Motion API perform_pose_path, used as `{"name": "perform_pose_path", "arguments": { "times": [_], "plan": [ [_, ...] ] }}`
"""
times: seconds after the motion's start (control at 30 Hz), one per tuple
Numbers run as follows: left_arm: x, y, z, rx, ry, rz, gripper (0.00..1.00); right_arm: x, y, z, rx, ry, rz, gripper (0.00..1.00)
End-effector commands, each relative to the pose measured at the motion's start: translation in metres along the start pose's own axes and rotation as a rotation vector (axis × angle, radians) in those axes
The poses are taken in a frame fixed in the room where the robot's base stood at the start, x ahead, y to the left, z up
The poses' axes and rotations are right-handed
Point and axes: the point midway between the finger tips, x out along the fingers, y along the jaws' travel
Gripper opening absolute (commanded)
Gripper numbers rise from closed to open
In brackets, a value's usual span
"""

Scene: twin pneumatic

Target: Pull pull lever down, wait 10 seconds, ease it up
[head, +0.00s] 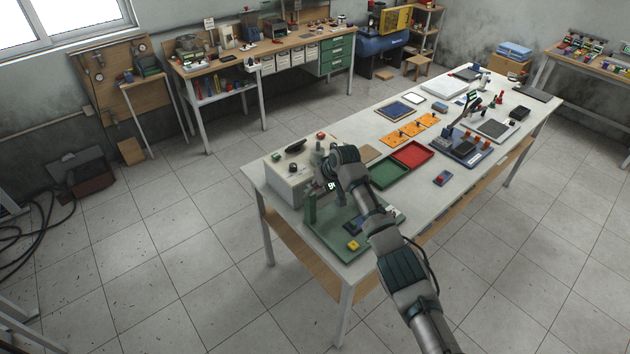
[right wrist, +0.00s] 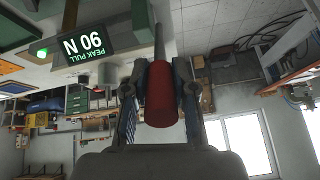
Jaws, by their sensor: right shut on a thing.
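The pull lever shows in the right wrist view as a red grip (right wrist: 160,95) on a grey metal rod. My right gripper (right wrist: 158,88) is shut on the red grip, one finger on each side. In the head view my right gripper (head: 320,172) is beside the pale box (head: 285,188) at the near left table end and hides most of the lever. A dark display (right wrist: 90,48), labelled PEAK PULL, appears upside down in the wrist view and seems to read 90 N. A green light (right wrist: 42,52) is lit beside it. My left gripper is not in view.
A green base plate (head: 335,245) with a yellow block (head: 352,245) lies at the near table corner. A green tray (head: 390,173) and a red tray (head: 413,154) lie to the right of my forearm. Other devices fill the far table half.

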Motion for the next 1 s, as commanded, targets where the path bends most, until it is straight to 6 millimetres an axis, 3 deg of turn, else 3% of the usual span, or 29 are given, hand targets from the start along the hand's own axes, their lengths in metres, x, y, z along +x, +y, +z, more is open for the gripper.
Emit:
{"name": "perform_pose_path", "arguments": {
  "times": [0.2, 0.4, 0.43, 0.53, 0.87, 1.0],
  "plan": [
    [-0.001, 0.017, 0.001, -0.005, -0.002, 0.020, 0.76, 0.002, 0.002, 0.004, 0.003, -0.018, 0.010, 0.00],
    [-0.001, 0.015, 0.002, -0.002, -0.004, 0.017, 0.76, 0.003, 0.002, 0.005, 0.003, -0.019, 0.010, 0.00],
    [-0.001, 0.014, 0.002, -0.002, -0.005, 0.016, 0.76, 0.003, 0.002, 0.005, 0.003, -0.019, 0.009, 0.28],
    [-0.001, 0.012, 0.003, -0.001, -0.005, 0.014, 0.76, 0.003, 0.002, 0.004, 0.003, -0.018, 0.009, 0.52],
    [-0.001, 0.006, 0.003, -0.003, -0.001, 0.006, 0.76, -0.001, 0.001, 0.003, 0.002, -0.013, 0.010, 0.52],
    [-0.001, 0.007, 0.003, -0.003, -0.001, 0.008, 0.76, -0.013, 0.002, 0.002, 0.002, -0.011, 0.009, 0.52]
  ]
}}
